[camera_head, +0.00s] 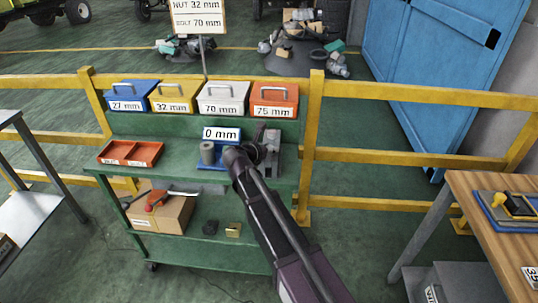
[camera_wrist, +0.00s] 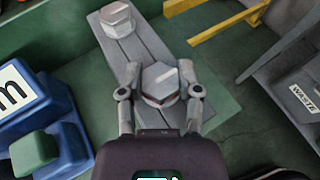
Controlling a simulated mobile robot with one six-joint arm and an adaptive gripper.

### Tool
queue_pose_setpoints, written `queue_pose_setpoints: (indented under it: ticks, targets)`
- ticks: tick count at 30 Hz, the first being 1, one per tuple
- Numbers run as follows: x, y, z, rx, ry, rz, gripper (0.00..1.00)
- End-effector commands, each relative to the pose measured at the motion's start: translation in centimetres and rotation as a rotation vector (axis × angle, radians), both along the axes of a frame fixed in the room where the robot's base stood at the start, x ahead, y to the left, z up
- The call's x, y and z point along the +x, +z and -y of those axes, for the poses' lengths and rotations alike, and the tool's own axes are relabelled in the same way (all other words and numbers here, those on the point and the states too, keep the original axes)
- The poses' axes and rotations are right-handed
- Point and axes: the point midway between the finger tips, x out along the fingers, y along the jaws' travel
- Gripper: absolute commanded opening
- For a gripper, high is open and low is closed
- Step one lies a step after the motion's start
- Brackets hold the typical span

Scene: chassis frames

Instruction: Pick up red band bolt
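A grey hex-headed bolt (camera_wrist: 160,84) stands in a grey block (camera_wrist: 121,52) between the fingertips of my gripper (camera_wrist: 160,69) in the wrist view. The fingers are apart, one on each side of the head; whether they touch it is unclear. A second hex-headed bolt (camera_wrist: 117,18) stands farther along the block.
A red tray (camera_head: 130,153) lies at the cart's left. Labelled bins (camera_head: 222,101) line the back shelf. A yellow rail (camera_head: 405,94) runs behind the cart.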

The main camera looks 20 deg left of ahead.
Motion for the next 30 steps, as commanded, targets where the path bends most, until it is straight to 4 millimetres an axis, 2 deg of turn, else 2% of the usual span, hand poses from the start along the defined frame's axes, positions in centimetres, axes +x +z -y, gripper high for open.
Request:
queue_pose_setpoints:
  ticks: [17,30]
  targets:
    - [0.0,0.7,0.0,0.000,0.000,0.000,0.00]
    - [0.0,4.5,0.0,0.000,0.001,0.000,0.00]
